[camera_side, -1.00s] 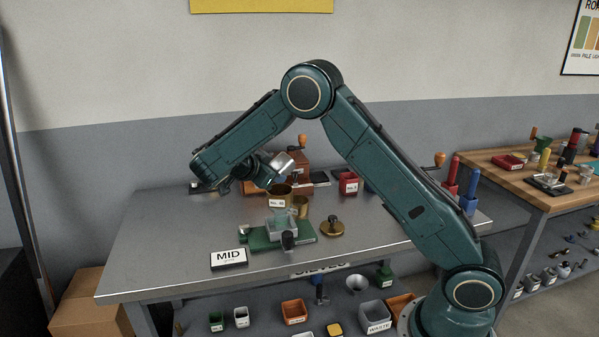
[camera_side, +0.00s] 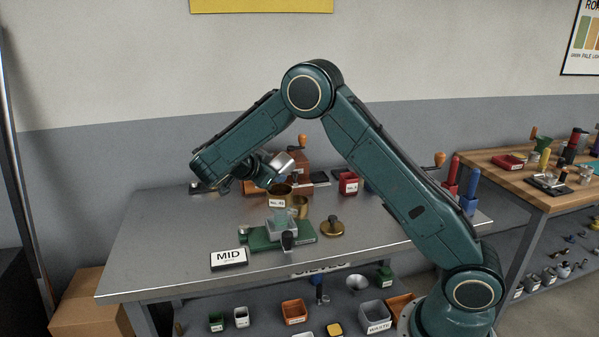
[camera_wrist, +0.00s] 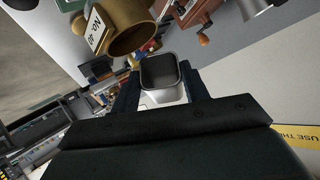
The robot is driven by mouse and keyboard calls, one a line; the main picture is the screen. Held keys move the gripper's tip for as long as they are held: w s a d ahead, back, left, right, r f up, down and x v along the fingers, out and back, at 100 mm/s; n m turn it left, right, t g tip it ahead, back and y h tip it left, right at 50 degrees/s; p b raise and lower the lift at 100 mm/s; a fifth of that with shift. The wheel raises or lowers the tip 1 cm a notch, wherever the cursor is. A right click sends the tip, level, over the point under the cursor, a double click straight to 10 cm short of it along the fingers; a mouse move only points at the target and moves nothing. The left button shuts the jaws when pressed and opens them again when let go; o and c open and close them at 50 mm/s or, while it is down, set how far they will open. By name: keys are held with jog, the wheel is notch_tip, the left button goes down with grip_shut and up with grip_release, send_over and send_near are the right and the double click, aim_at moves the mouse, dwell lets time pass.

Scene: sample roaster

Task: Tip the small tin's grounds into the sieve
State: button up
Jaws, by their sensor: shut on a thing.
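The small tin (camera_wrist: 162,96) is silvery, with a dark open mouth in the wrist view. My gripper (camera_wrist: 158,78) is shut on it, a finger on each side. In the side view the tin (camera_side: 283,162) is held tilted just above the brass sieve (camera_side: 280,189). The sieve also shows in the wrist view (camera_wrist: 135,38), with a "No. 40" label, close to the tin. I cannot tell whether they touch or how much grounds is in either. A pale greenish-grey patch shows below the sieve, above a grey cup (camera_side: 281,231) on a green base.
A brass cup (camera_side: 301,207) and a brass lid (camera_side: 332,227) are right of the sieve. A "MID" sign (camera_side: 229,259) stands at the front left, a red box (camera_side: 348,183) behind. The steel table's left side (camera_side: 160,235) is clear.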

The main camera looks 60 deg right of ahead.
aim_at(283, 152)
jog(key=shift+r, duration=1.5)
jog(key=shift+d, duration=0.1)
